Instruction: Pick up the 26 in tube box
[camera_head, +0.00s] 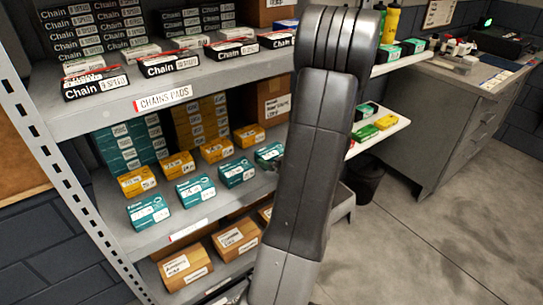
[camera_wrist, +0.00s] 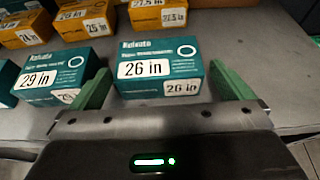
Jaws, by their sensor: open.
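The teal 26 in box (camera_wrist: 160,68) sits on the shelf in the middle of the wrist view, its labelled front and top facing me. My gripper (camera_wrist: 159,78) is open, with one green finger at the box's left side and one at its right. Nothing shows as gripped, and I cannot tell whether either finger touches. In the head view this looks like the teal box (camera_head: 268,154) at the right end of the front row, partly behind my arm. My gripper is hidden there.
A teal 29 in box (camera_wrist: 54,76) stands close to the left finger. Behind are orange boxes, including an orange 26 in one (camera_wrist: 84,20). Bare shelf (camera_wrist: 262,65) lies to the right. The shelf above (camera_head: 180,90) holds chain boxes.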

